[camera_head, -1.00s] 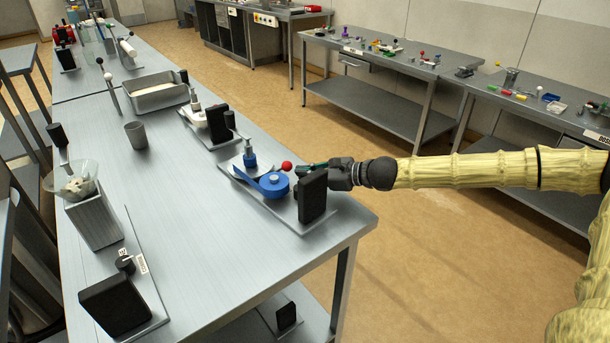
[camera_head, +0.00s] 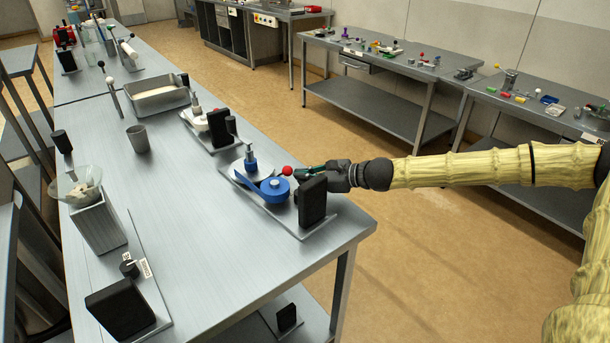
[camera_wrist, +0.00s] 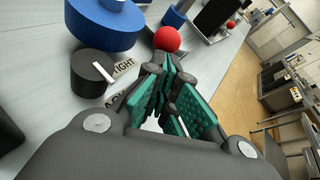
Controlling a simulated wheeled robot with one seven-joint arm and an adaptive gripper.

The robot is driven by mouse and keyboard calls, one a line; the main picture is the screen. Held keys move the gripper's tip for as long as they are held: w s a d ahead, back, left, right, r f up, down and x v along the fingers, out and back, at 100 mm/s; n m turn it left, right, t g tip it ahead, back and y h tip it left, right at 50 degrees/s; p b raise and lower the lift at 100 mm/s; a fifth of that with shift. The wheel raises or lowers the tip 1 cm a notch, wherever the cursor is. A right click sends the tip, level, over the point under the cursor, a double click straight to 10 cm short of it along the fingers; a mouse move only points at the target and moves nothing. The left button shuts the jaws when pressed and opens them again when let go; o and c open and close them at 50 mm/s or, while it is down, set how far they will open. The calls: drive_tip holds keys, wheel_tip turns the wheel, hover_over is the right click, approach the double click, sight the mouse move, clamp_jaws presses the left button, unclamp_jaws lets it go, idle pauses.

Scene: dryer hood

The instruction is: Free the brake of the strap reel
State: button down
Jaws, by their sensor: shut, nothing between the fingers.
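The strap reel (camera_head: 275,190) is a blue drum with a blue strap running to the left, on a grey base plate near the bench's right end. A red ball knob (camera_head: 287,170) stands just behind the drum. My gripper (camera_head: 303,172) is shut and empty, with its green fingertips just right of the red knob. In the wrist view the red knob (camera_wrist: 167,38) is just beyond the fingertips (camera_wrist: 158,72); I cannot tell if they touch. A black knob with a white mark (camera_wrist: 92,73) sits beside the blue drum (camera_wrist: 92,22), near a partly hidden label (camera_wrist: 122,68).
A black block (camera_head: 312,200) stands right of the reel, close under my gripper. A blue-based post (camera_head: 250,160) stands behind the strap. A second device with a black block (camera_head: 219,128) is further back. The bench top left of the reel (camera_head: 190,215) is clear.

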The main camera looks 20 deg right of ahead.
drive_tip(key=shift+w+r+g+h+p, duration=0.25)
drive_tip(key=shift+r+g+p, duration=0.3)
drive_tip(key=shift+p, duration=2.1)
drive_tip(key=shift+a+r+p, duration=0.1)
drive_tip(key=shift+r+p, duration=0.2)
drive_tip(key=shift+p, duration=0.55)
drive_tip(key=shift+w+a+r+m+g+h+p, duration=0.15)
drive_tip(key=shift+g+h+p, duration=0.15)
drive_tip(key=shift+p, duration=0.3)
drive_tip(key=shift+w+d+r+m+g+h+p, duration=0.15)
drive_tip(key=shift+h+p, duration=0.1)
drive_tip(key=shift+p, duration=0.3)
drive_tip(key=shift+s+a+f, duration=0.1)
drive_tip(key=shift+r+p, duration=0.2)
drive_tip(key=shift+p, duration=0.55)
drive_tip(key=shift+w+a+r, duration=0.15)
drive_tip(key=shift+w+r, duration=0.05)
drive_tip(key=shift+w, duration=0.15)
drive_tip(key=shift+w+a+r, duration=0.25)
drive_tip(key=shift+w+r, duration=0.15)
drive_tip(key=shift+w, duration=0.05)
drive_tip(key=shift+w+a+r, duration=0.2)
drive_tip(key=shift+w+r, duration=0.2)
drive_tip(key=shift+w, duration=0.05)
drive_tip(key=shift+r, duration=0.15)
